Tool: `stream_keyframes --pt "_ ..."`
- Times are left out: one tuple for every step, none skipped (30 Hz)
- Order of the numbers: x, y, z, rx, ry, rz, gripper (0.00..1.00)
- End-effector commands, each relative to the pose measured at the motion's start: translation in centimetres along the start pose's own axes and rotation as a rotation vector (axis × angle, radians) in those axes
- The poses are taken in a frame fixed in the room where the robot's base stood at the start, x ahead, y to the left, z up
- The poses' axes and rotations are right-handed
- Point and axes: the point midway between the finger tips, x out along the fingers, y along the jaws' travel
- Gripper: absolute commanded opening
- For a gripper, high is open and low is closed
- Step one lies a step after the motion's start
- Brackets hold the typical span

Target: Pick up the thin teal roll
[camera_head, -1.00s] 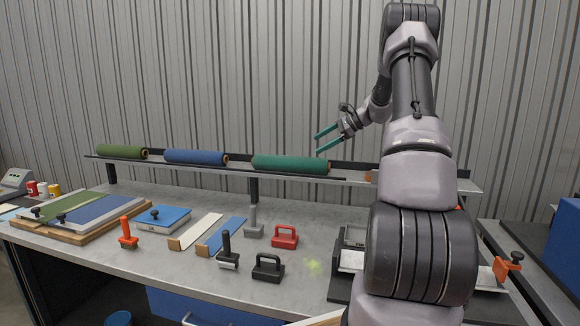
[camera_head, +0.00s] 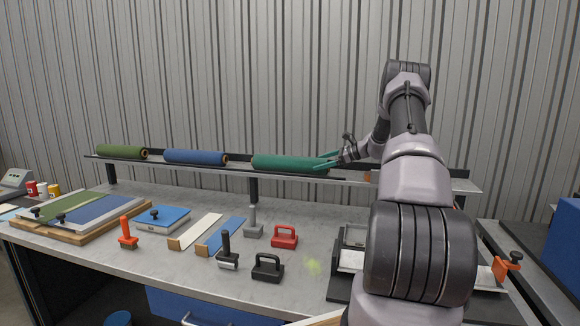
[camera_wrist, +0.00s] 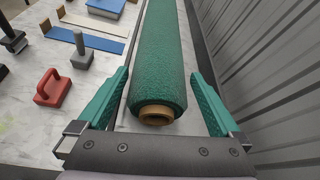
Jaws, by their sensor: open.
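The teal roll (camera_head: 290,164) lies on its side on the raised shelf at the back of the bench, at the right end of a row of rolls. In the wrist view the roll (camera_wrist: 158,62) runs away from me, with its brown core (camera_wrist: 157,114) facing me. My gripper (camera_head: 326,162) is at the roll's right end. In the wrist view its two teal fingers (camera_wrist: 160,85) are open, one on each side of the roll's near end, with a gap visible on both sides.
A blue roll (camera_head: 195,157) and a green roll (camera_head: 121,152) lie farther left on the shelf (camera_head: 240,170). A corrugated wall (camera_head: 200,70) stands close behind. Below, the bench holds a red-handled block (camera_head: 285,237), a black one (camera_head: 267,267) and a grey tool (camera_head: 253,222).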

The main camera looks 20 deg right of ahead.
Motion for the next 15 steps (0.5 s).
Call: stream_keyframes --pt "0.9 0.1 0.1 0.000 -0.002 0.004 1.00" --pt "1.3 0.1 0.2 0.000 -0.002 0.004 1.00" --pt "2.0 0.2 0.3 0.000 -0.001 0.003 1.00" --pt "2.5 0.2 0.3 0.000 -0.002 0.003 1.00" --pt "2.9 0.2 0.3 0.001 -0.002 0.003 1.00" --pt "3.4 0.2 0.2 0.000 -0.001 0.003 1.00" --pt "3.7 0.1 0.2 0.000 -0.001 0.002 1.00" --pt "3.9 0.1 0.2 0.000 0.000 0.002 1.00" --pt "4.0 0.1 0.2 0.000 0.000 0.001 1.00" --pt "4.0 0.1 0.2 0.000 0.000 0.001 1.00" --pt "4.0 0.1 0.2 0.000 0.000 0.000 1.00" --pt "4.0 0.1 0.2 0.000 0.000 0.000 1.00" --pt "4.0 0.1 0.2 0.000 0.000 0.001 1.00" --pt "4.0 0.1 0.2 0.000 0.000 0.001 1.00" --pt "4.0 0.1 0.2 0.000 0.000 0.001 0.92"
